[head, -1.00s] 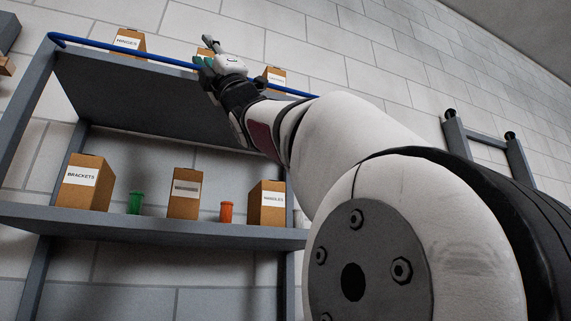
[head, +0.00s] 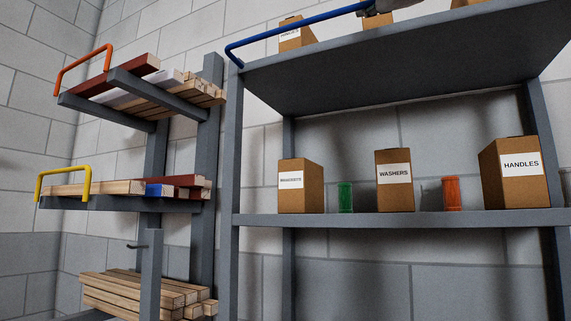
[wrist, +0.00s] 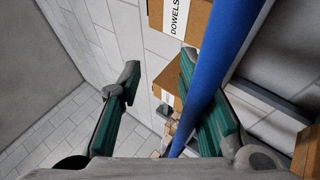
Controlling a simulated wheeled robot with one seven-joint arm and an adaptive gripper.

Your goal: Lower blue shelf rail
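The blue shelf rail (head: 300,27) runs along the front edge of the top shelf (head: 400,68) in the head view, with its left end bent down to the shelf corner. It is raised above that edge. In the wrist view the blue rail (wrist: 212,75) crosses in front of the right finger, close to it; I cannot tell whether they touch. My gripper (wrist: 160,64) is open, with a wide gap between its green-padded fingers and nothing held there.
Boxes stand on the top shelf, one (head: 297,38) near its left end. Below are brackets (head: 300,187), washers (head: 394,182) and handles (head: 510,172) boxes, with green (head: 345,197) and orange (head: 451,194) containers. Left, a batten rack has orange (head: 82,66) and yellow (head: 62,181) rails.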

